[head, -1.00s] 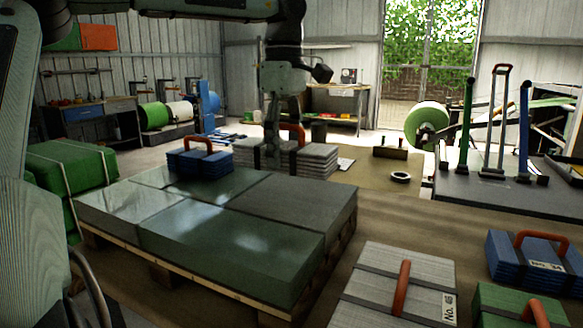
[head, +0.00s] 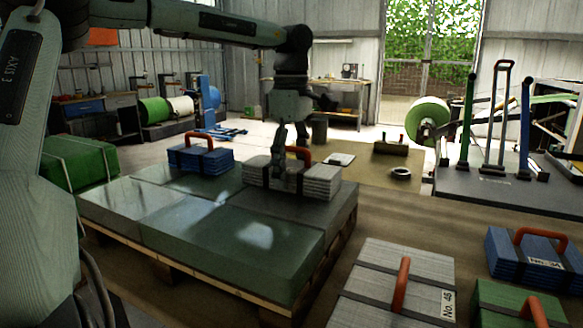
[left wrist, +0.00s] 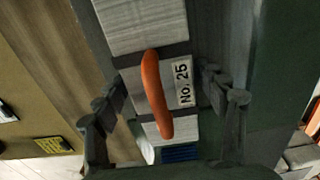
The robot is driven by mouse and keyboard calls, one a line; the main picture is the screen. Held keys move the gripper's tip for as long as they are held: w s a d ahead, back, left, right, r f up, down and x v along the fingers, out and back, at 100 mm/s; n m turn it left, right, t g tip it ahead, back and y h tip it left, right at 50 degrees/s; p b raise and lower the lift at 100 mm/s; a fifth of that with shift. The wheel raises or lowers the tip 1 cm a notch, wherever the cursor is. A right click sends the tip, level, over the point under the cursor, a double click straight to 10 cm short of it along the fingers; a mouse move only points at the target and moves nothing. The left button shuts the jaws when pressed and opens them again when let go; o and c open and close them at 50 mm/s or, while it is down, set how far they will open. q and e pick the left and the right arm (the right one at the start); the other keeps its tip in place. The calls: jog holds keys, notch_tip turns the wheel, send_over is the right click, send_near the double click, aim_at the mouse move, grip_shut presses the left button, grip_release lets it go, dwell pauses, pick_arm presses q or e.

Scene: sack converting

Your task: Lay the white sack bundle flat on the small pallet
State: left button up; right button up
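The white sack bundle (head: 322,183) lies flat on the dark green stack at its back right, under my left gripper (head: 288,158). It has dark straps and an orange handle, and a label reads No. 25 in the left wrist view (left wrist: 183,82). The gripper's fingers (left wrist: 160,95) stand apart on either side of the handle, with visible gaps, so it is open. In the head view the gripper hides part of the bundle. A wooden pallet (head: 215,283) bears the green stack; whether it is the small pallet I cannot tell. My right gripper is not in view.
A blue bundle (head: 225,162) lies on the stack left of the white one. A grey bundle No. 46 (head: 375,285), a blue bundle (head: 505,262) and a green bundle (head: 500,308) are at the front right. A green strapped block (head: 85,165) stands at the left.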

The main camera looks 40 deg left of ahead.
pick_arm(q)
jog(key=shift+o, duration=0.6)
notch_tip(320, 180, up, 11)
jog(key=shift+f, duration=0.1)
jog(key=shift+r, duration=0.7)
